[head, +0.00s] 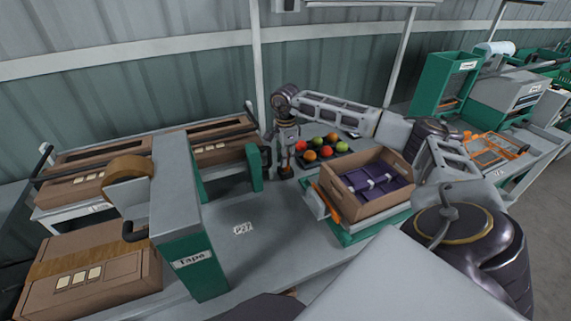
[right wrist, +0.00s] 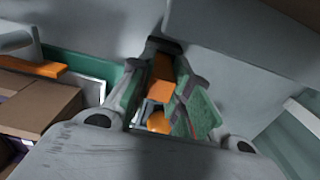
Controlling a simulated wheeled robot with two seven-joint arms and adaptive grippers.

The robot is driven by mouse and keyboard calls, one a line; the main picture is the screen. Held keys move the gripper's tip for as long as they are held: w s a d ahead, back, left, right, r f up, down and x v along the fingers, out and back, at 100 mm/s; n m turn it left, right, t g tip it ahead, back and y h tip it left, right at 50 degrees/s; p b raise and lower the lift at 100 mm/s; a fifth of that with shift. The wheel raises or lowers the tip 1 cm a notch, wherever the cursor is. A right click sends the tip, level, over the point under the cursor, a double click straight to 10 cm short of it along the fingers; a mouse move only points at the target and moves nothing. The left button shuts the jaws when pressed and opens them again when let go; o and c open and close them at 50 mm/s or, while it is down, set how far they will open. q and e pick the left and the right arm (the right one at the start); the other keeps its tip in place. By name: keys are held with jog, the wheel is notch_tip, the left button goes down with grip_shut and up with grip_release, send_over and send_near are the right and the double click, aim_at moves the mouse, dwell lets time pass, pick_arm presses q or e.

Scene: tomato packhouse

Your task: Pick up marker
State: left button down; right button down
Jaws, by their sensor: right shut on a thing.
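My right gripper (head: 286,170) reaches down over the grey bench, just left of the tray of tomatoes. In the right wrist view my right gripper (right wrist: 160,112) is shut on an orange piece (right wrist: 157,90), which I take to be the marker. Only part of it shows between the fingers, and the rest is hidden. A rounded orange shape shows just below it, and I cannot tell whether it belongs to the marker. The marker is too small to make out in the head view. My left gripper is not in view.
A dark tray of tomatoes (head: 326,154) sits right of the gripper. An open carton (head: 388,205) with purple packs stands on a green-and-orange stand. A green-and-grey tape machine (head: 190,225) and closed cartons (head: 88,268) are left. The bench middle around a label (head: 243,228) is clear.

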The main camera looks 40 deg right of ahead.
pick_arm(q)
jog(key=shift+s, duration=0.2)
pick_arm(e)
jog(key=shift+r, duration=0.1)
